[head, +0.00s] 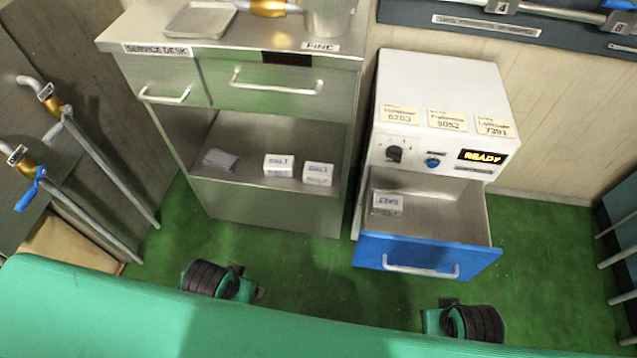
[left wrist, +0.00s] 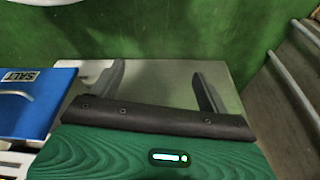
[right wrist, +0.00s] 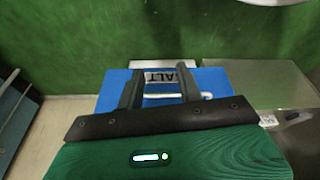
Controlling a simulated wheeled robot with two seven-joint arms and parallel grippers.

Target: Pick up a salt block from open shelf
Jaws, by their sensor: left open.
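Two white salt blocks with blue lettering, one left (head: 279,165) and one right (head: 318,174), sit side by side on the open shelf (head: 250,183) of the metal service desk. Another salt block (head: 387,203) lies in the pulled-out drawer of the white machine (head: 440,95). My left gripper (left wrist: 160,82) is open and empty in the left wrist view, with its two fingers apart. My right gripper (right wrist: 160,78) is also open and empty, with the blue drawer front (right wrist: 215,82) beyond it. In the head view both grippers' fingertips are hard to make out, low and apart from the blocks.
A grey folded item (head: 220,160) lies left of the shelf blocks. The blue-fronted drawer (head: 425,254) juts out to the right of the desk. Pipes with valve handles (head: 85,165) stand at the left. Green floor (head: 300,265) is clear before the desk.

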